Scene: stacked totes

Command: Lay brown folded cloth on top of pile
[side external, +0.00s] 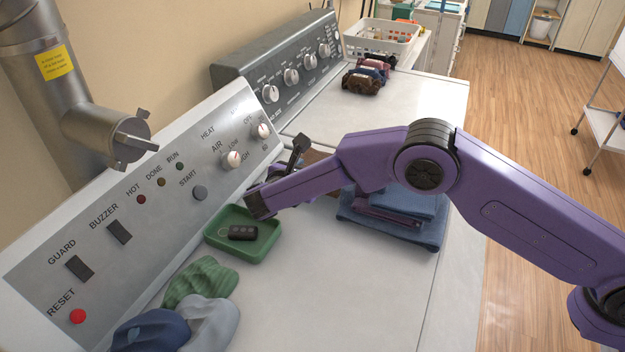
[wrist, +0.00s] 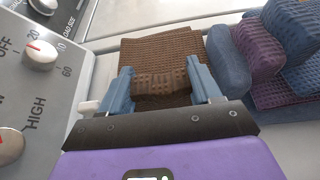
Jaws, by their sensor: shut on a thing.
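The brown folded cloth (wrist: 160,52) has a waffle texture and lies ahead of my gripper (wrist: 160,86) in the wrist view. The blue fingers are shut on its near edge, which bunches up between them. In the side view a bit of the brown cloth (side external: 316,156) shows behind my purple arm, which hides most of it and the fingers. I cannot tell whether it is clear of the surface. The pile of folded blue and purple cloths (side external: 400,228) stands to the right on the white machine top. It also shows at the right in the wrist view (wrist: 285,85).
A green tray (side external: 266,245) with a dark key fob (side external: 242,232) lies left of the pile. Crumpled green (side external: 203,280), grey and blue cloths lie in front. A sloped control panel (side external: 150,195) borders the left.

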